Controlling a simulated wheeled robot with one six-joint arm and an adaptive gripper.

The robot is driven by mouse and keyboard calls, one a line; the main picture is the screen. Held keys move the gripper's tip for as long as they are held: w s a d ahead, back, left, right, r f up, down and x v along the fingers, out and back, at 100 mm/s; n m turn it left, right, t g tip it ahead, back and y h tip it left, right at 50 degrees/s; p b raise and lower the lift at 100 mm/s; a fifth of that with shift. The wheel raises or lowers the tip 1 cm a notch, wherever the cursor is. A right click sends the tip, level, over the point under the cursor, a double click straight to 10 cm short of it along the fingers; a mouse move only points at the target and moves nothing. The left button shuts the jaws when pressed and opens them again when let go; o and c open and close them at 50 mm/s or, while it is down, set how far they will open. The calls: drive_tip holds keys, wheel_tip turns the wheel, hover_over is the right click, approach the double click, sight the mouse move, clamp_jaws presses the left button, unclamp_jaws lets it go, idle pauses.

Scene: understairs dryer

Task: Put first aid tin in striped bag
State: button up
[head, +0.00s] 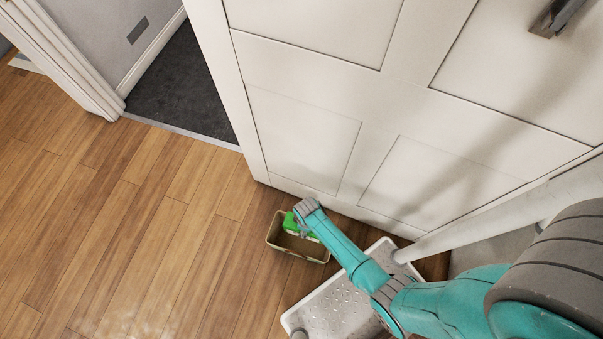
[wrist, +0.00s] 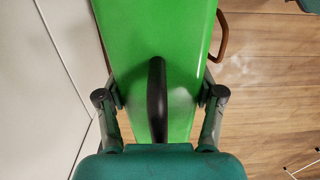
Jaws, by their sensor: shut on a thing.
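The green first aid tin (head: 290,224) is held in my gripper (head: 302,225), over the back part of an open-topped bag with a tan rim (head: 285,249). In the wrist view the tin (wrist: 135,40) fills the middle, with its dark handle (wrist: 157,100) between the fingers. My gripper (wrist: 159,97) is shut on the tin, one finger on each side. A brown loop handle (wrist: 222,38), probably the bag's, shows beside the tin. The bag's stripes cannot be made out. The tin's height relative to the rim is hard to tell.
A white panelled door or cupboard front (head: 300,130) stands close behind the bag. A grey metal step (head: 340,305) is to the right of the bag, below my arm. Wooden floor (head: 150,240) is clear to the left, and a doorway with a dark mat (head: 185,90) lies beyond.

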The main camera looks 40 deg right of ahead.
drive_tip(key=o, duration=1.6)
drive_tip(key=shift+o, duration=0.2)
wheel_tip(320, 180, up, 12)
